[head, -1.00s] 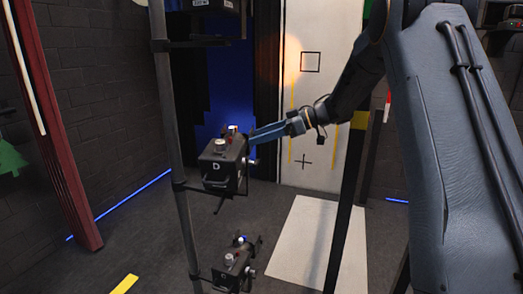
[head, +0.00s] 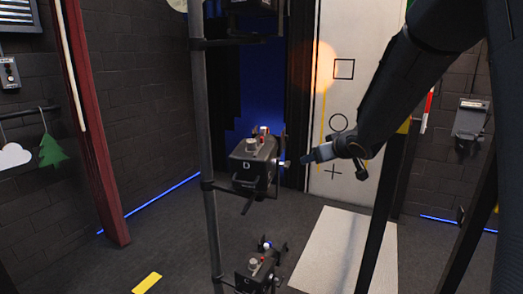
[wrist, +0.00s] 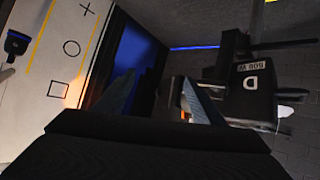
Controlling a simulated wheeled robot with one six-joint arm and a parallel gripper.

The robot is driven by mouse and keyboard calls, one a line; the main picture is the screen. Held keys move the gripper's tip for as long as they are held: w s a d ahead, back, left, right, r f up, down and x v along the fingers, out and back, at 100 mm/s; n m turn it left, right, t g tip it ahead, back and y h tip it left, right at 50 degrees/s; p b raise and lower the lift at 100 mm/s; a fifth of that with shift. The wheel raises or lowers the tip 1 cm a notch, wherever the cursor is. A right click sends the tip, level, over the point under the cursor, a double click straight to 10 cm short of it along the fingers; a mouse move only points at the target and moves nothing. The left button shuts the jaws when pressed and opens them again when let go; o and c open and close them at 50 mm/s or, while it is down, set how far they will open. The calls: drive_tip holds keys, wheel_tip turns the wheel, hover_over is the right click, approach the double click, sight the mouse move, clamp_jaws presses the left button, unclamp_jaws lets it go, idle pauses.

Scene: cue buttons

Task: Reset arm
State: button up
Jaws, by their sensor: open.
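My gripper (head: 306,159) is just right of the black box marked D (head: 247,183) in the head view, with its fingers pointing left toward it. In the wrist view my gripper (wrist: 160,92) has its two fingers spread, and nothing shows held between them. The D box (wrist: 250,82) appears turned sideways there, right of the fingers. It is mounted on a grey pole (head: 202,110) and has a pale button (head: 252,143) on top. A gap seems to lie between the fingertips and the box.
A second black box (head: 256,272) with a button sits lower on the pole. A white panel with a square, circle and cross (head: 344,100) stands behind my arm. A dark post (head: 385,210) stands near my arm. A pale mat (head: 335,250) lies on the floor.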

drive_tip(key=s+d+f+m+g+h+b, duration=0.1)
drive_tip(key=s+d+f+m+g+h, duration=0.1)
drive_tip(key=s+f, duration=0.45)
drive_tip(key=s+d+f+m+g+h+b, duration=0.15)
drive_tip(key=s+f, duration=0.25)
drive_tip(key=s, duration=0.5)
drive_tip(key=s+a+f+g, duration=0.1)
drive_tip(key=s+f+g, duration=0.2)
drive_tip(key=s, duration=0.6)
drive_tip(key=s+a+f+m+g, duration=0.1)
drive_tip(key=s+f+g, duration=0.2)
drive_tip(key=s, duration=0.7)
drive_tip(key=shift+a+f+y, duration=0.35)
drive_tip(key=shift+a+f, duration=0.05)
drive_tip(key=shift+f, duration=0.35)
